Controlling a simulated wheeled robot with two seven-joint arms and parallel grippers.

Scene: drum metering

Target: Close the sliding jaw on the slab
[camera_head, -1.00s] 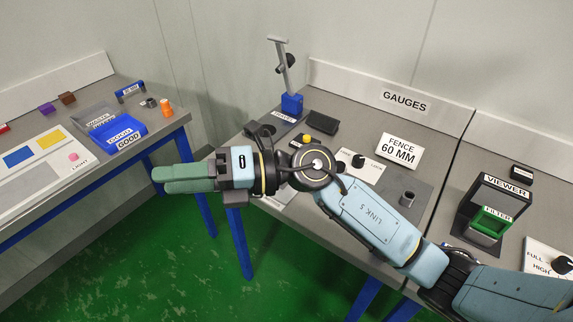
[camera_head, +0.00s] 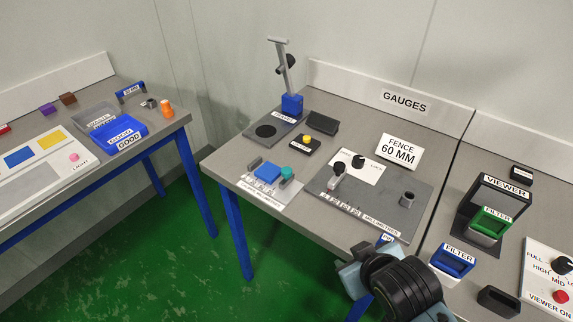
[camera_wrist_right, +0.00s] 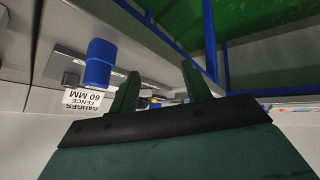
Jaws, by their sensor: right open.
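The blue slab (camera_head: 267,173) lies on a white panel (camera_head: 262,191) near the front left corner of the gauges table. A grey block (camera_head: 255,163) stands at its left end. At its right is a grey jaw piece (camera_head: 286,182) with a teal knob (camera_head: 287,172); whether it touches the slab is too small to tell. My right gripper (camera_wrist_right: 160,68) is open, its two green fingers apart with nothing between them. In the head view my right arm is at the table's front edge, well right of the slab, and its fingers are hidden. My left gripper is out of view.
A grey plate (camera_head: 376,205) with knobs and a post lies right of the slab. The fence sign (camera_head: 398,151) stands behind it. A blue filter (camera_head: 453,262) and the viewer (camera_head: 500,200) are further right. A blue rounded object (camera_wrist_right: 101,62) is left of my fingers in the wrist view.

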